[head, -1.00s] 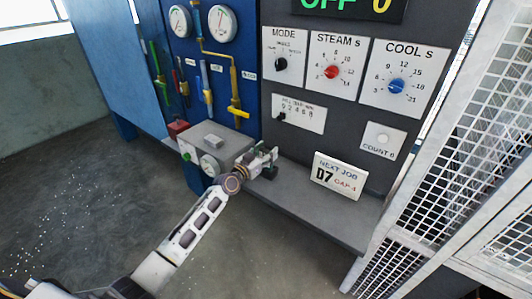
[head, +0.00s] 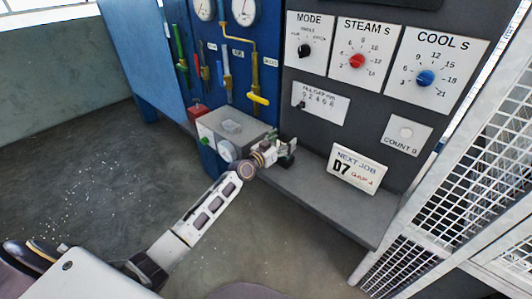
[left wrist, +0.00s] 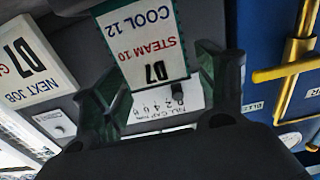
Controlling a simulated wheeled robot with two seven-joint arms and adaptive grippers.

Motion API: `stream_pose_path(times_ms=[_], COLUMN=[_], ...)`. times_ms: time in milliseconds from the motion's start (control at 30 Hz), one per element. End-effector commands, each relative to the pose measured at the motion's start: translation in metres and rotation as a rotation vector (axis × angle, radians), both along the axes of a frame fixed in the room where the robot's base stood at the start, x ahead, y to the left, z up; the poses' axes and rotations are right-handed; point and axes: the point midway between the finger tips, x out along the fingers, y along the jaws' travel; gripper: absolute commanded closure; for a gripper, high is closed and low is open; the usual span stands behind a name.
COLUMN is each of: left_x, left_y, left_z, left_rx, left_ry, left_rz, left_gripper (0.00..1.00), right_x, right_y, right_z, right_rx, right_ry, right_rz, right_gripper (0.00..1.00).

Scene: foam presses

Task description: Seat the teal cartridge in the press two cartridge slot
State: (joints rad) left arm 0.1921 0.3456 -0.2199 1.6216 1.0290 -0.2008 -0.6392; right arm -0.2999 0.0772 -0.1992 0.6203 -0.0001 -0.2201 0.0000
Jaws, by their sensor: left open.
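My left gripper (head: 286,153) is at the shelf, beside the grey box and left of the NEXT JOB sign. In the left wrist view its two dark green fingers (left wrist: 160,92) stand wide apart. A white card (left wrist: 146,45) reading D7, STEAM 10, COOL 12 shows upside down between and beyond the fingers. I cannot tell whether a finger touches it. My right gripper is not in view.
The grey panel (head: 366,120) carries MODE, STEAM and COOL dials. A NEXT JOB D7 sign (head: 357,172) stands on the grey shelf (head: 335,210). A grey box (head: 230,127) is left of my gripper. Yellow-handled pipes (head: 256,82) run above it. A mesh guard (head: 463,150) bounds the right. Floor is open at left.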

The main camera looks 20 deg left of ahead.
Motion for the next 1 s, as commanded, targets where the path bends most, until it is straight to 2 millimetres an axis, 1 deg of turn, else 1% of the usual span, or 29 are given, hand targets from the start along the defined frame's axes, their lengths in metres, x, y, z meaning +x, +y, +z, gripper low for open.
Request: stream_pose_path(times_ms=[367,1000], left_x=[-0.031,-0.082], left_y=[0.011,0.029], left_z=[-0.002,-0.002], left_rx=[0.001,0.003], left_ry=[0.002,0.001], left_rz=[0.000,-0.001], left_gripper=[0.27,0.27], right_x=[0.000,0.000], right_y=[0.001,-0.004], right_z=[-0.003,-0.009], right_rx=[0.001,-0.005], right_ry=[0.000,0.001], right_rz=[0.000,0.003], right_gripper=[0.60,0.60])
